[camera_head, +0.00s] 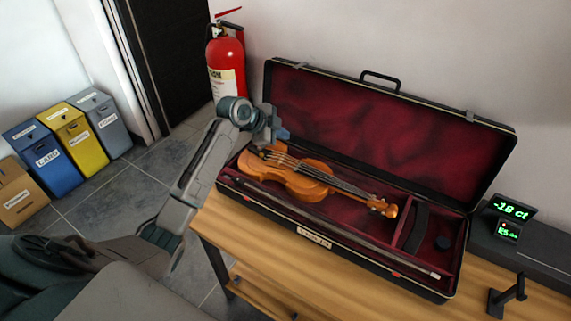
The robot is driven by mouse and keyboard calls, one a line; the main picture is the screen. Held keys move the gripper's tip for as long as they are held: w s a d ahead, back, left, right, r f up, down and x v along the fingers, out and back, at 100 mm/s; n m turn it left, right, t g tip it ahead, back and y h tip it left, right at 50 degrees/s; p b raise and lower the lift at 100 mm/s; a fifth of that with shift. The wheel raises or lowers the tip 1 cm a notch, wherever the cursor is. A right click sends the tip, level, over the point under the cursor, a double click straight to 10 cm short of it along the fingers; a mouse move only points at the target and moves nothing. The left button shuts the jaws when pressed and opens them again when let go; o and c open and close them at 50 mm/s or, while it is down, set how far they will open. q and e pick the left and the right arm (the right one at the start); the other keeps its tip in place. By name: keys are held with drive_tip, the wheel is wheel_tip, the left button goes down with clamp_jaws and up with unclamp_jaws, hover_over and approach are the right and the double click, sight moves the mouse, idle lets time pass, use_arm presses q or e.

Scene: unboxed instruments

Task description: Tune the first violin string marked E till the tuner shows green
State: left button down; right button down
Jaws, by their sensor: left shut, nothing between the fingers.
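A brown violin (309,182) lies in an open black case with red lining (330,121). Its body is to the left and its pegs and scroll (382,206) are to the right. A small tuner display (510,209) at the far right reads "-18 ct" in green, with a lower panel (508,232) reading "E5". My left gripper (283,134) is shut and empty, at the tail end of the violin. I cannot tell whether it touches the violin. The string marking is too small to read. My right gripper is not in view.
The case stands on a wooden table (262,240), with its lid raised at the back. A bow (330,233) lies along the case's front. A black stand (506,296) is at the front right. A red fire extinguisher (228,65) stands behind my left arm, with several bins at left.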

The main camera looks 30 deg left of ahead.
use_arm(q)
drive_tip(key=shift+f, duration=0.1)
wheel_tip(320, 180, down, 6)
drive_tip(key=b, duration=0.5)
drive_tip(key=shift+f+b, duration=0.25)
drive_tip(key=shift+b, duration=0.15)
drive_tip(key=shift+f+b, duration=0.35)
drive_tip(key=shift+f, duration=0.75)
idle(0.8)
drive_tip(key=shift+f, duration=0.4)
